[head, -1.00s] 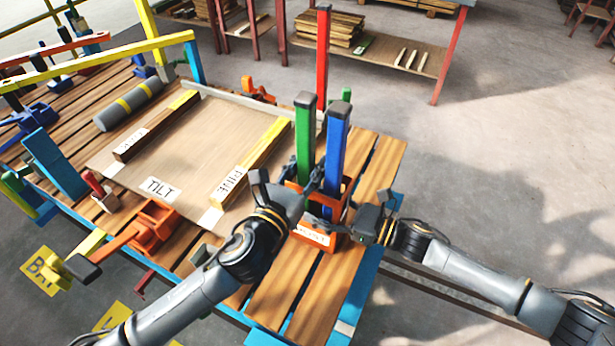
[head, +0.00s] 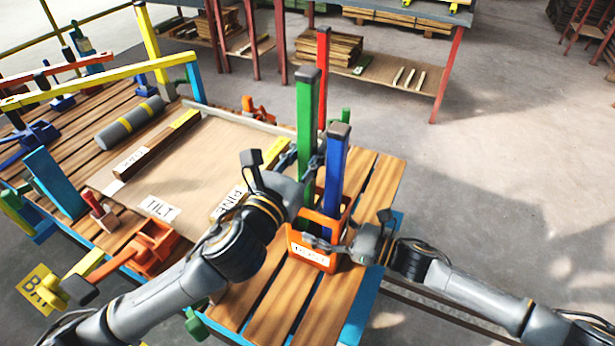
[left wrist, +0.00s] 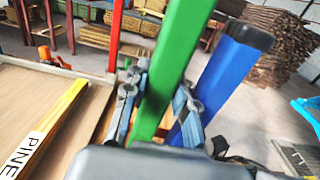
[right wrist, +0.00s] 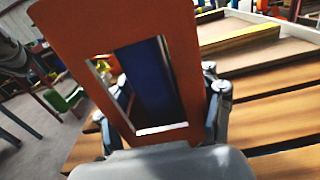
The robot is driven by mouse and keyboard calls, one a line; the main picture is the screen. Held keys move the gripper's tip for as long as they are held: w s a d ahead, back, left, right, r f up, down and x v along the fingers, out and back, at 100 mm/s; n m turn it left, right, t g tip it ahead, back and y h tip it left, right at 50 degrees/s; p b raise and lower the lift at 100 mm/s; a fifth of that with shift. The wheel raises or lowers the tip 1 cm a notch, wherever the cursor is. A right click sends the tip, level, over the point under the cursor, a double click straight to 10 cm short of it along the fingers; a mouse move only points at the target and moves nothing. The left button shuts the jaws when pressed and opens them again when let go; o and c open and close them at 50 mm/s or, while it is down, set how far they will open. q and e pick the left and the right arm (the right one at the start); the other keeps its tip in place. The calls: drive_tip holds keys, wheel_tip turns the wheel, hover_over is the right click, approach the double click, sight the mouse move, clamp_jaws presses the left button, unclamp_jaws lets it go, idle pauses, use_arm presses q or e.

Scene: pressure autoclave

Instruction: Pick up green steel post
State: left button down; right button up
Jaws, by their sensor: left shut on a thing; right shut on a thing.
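The green steel post (head: 307,110) stands near upright at the right of the table, its top above the blue post (head: 335,170). My left gripper (head: 312,178) is shut on the green post; in the left wrist view its fingers lie on both sides of the green post (left wrist: 178,60), with the blue post (left wrist: 230,75) just behind to the right. The orange holder (head: 296,243) holds the blue post. My right gripper (head: 335,245) is shut on the holder's wall, also seen in the right wrist view (right wrist: 183,60).
A red post (head: 323,70) stands just behind the green one. The tilt board (head: 190,165), with wooden strips on it, lies left of the holder. Open floor lies to the right.

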sight(307, 70)
use_arm(q)
wheel_tip(307, 70, up, 20)
drive_tip(key=shift+f, duration=0.1)
use_arm(e)
drive_tip(key=o, duration=1.4)
drive_tip(key=shift+o, duration=0.2)
